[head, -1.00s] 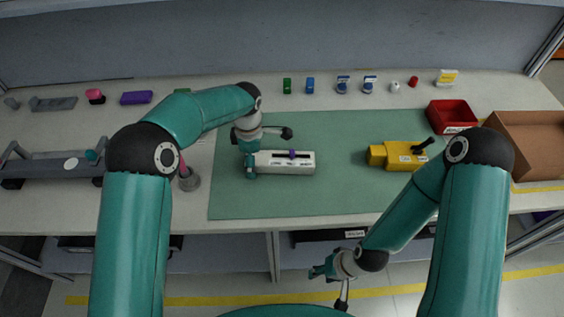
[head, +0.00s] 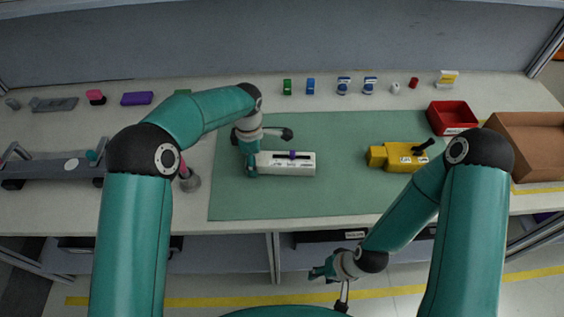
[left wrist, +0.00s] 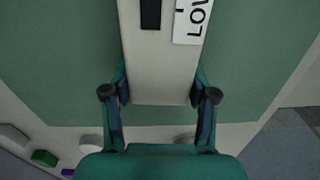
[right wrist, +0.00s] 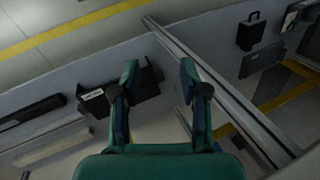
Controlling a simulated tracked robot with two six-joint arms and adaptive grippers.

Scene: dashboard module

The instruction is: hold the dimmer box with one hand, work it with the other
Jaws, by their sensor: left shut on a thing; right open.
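The dimmer box (head: 301,170) is a long white box with a dark slot, a purple slider (head: 292,154) and labels on its top. It lies on the green mat (head: 340,200). My left gripper (head: 250,168) is shut on its left end. In the left wrist view the fingers (left wrist: 160,100) stand on both sides of the white box (left wrist: 158,75), with part of a "LOW" label showing. My right gripper (head: 318,272) is open and empty, in front of the table's front edge. In the right wrist view its fingers (right wrist: 160,80) are apart with nothing between them.
A yellow box with a black lever (head: 395,156) sits on the mat's right side. A red bin (head: 452,117) and a brown tray (head: 530,150) stand at the right. Small items line the back. The mat between the white and yellow boxes is clear.

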